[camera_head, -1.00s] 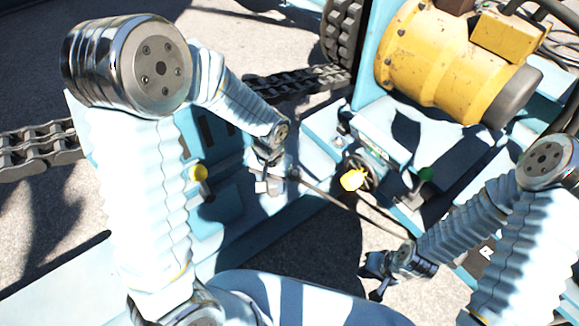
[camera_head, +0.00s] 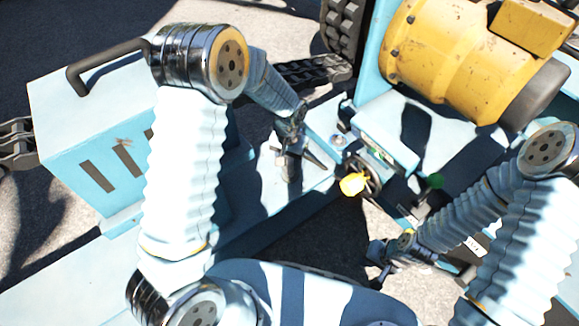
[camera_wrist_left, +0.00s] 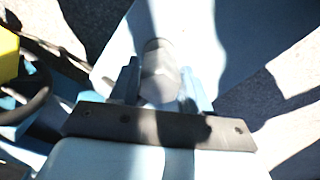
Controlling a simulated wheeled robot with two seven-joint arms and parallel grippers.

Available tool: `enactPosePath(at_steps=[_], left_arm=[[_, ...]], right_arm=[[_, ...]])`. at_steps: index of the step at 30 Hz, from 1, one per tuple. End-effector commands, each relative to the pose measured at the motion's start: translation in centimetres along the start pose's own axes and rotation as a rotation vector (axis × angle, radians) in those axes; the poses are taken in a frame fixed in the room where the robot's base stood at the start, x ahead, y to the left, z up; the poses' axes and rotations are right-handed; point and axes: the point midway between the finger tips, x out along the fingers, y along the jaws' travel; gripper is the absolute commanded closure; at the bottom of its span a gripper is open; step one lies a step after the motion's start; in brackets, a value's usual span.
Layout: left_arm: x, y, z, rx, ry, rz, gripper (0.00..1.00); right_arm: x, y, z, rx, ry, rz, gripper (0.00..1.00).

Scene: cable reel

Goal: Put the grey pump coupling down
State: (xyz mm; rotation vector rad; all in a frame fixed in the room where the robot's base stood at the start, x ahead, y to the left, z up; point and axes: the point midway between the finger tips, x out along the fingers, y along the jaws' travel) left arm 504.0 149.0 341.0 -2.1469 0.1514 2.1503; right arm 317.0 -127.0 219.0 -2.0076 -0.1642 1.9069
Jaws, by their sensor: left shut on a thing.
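The grey pump coupling (camera_wrist_left: 158,75) is a short grey cylinder between the two fingers of my left gripper (camera_wrist_left: 158,88) in the left wrist view. My left gripper is shut on it, and its lower part is in shadow. In the head view my left gripper (camera_head: 291,150) is over a light blue deck, with the coupling (camera_head: 288,168) small and partly hidden below it. I cannot tell whether the coupling touches the deck. My right gripper (camera_head: 378,265) is low at the right, away from the coupling; its fingers are too small and dark to judge.
A yellow motor (camera_head: 450,60) stands at the upper right. A dark handwheel with a yellow tag (camera_head: 353,184) is right of my left gripper. A blue box (camera_head: 85,130) with a black handle stands at the left. Bare light blue deck (camera_head: 318,174) lies beside my left gripper.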

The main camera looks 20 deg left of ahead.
Motion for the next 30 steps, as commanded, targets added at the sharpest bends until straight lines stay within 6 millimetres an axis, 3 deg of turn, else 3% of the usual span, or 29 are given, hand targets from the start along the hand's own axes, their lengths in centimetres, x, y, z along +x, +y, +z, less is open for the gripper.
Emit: enactPosePath(at_steps=[5, 10, 21, 22, 27, 30], left_arm=[[1.4, -0.2, -0.9, -0.001, -0.001, 0.0, 0.93], [4.0, -0.2, -0.9, 0.0, -0.001, 0.0, 0.93], [4.6, -0.2, -0.9, 0.0, 0.001, 0.0, 0.93], [4.6, -0.2, -0.9, 0.0, 0.0, 0.0, 0.51], [4.5, -0.2, -0.9, 0.0, 0.0, 0.0, 0.27], [4.5, -0.2, -0.9, -0.001, 0.0, 0.0, 0.27]], right_arm=[[0.2, 0.1, 0.0, 0.0, -0.001, -0.001, 1.0], [0.6, 0.1, 0.0, -0.001, -0.002, -0.001, 1.0], [0.9, 0.2, 0.1, -0.001, -0.002, -0.002, 1.0], [0.9, 0.2, 0.1, -0.001, -0.003, -0.002, 1.0], [0.8, 0.2, 0.1, -0.001, -0.003, -0.002, 1.0], [0.8, 0.2, 0.1, -0.001, -0.003, -0.002, 1.0]])
